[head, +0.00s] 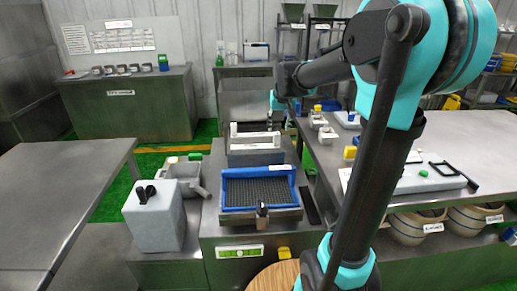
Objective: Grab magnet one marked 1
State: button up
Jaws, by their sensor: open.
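No magnet with a readable mark 1 shows in the head view. Several small grey-and-dark blocks (108,70) stand in a row on the metal counter at the far left; they are too small for me to read any marks or to tell whether they are magnets. My gripper (274,126) hangs at the end of my arm, past the centre, above the far end of the middle bench. It is small and dark there, and its fingers are hard to make out. It is open, and I see nothing held in it.
A blue-framed tray with dark mesh (226,193) sits on the middle bench. A grey box with black knobs (154,215) stands left of it. Metal tables (60,185) fill the left and right sides. Green floor (97,195) shows between the left table and the bench.

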aim_at(277, 133)
jog(key=x, duration=0.5)
jog(key=shift+a, duration=0.15)
grip_shut()
dwell(0.4)
